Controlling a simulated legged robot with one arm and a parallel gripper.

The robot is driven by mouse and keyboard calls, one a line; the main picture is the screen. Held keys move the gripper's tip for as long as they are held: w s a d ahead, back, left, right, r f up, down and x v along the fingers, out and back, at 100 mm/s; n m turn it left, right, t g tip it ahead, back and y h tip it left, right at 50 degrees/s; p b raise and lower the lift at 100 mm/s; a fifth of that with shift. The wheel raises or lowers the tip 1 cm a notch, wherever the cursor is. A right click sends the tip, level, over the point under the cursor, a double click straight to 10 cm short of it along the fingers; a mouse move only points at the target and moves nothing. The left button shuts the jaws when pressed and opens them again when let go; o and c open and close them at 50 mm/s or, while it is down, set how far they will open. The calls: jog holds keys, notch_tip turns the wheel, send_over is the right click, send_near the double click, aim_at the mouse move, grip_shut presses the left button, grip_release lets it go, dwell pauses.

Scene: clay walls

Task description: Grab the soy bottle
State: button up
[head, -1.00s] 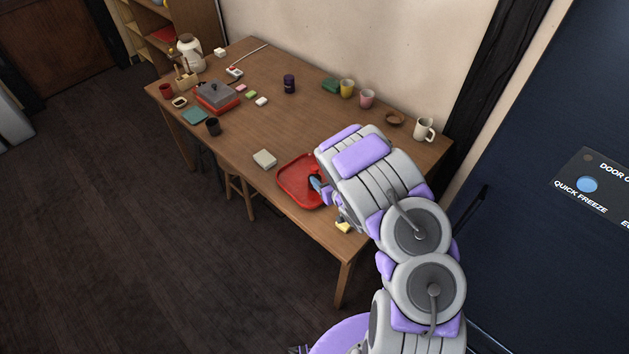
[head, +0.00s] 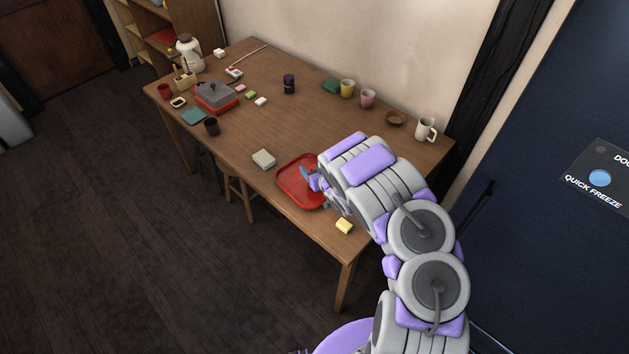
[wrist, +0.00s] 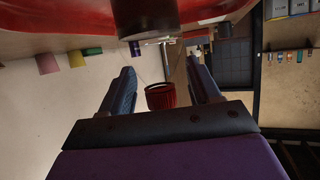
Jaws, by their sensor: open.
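My gripper (head: 308,178) is low over the red tray (head: 284,190) at the table's near edge in the head view, partly hidden by my own arm. In the wrist view, the fingers of my gripper (wrist: 160,66) are spread apart. A ribbed red cap-like thing (wrist: 160,97) shows between them, apart from both fingers; it looks like the top of the soy bottle. The bottle's body cannot be made out clearly. No soy bottle can be picked out in the head view, where my arm covers part of the tray.
On the wooden table (head: 230,144), a beige block (head: 264,159) lies left of the tray and a yellow block (head: 344,226) to its right. The table's middle is clear.

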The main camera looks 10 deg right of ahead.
jog(key=shift+w, duration=0.15)
jog(key=c, duration=1.1)
jog(key=shift+c, duration=0.2)
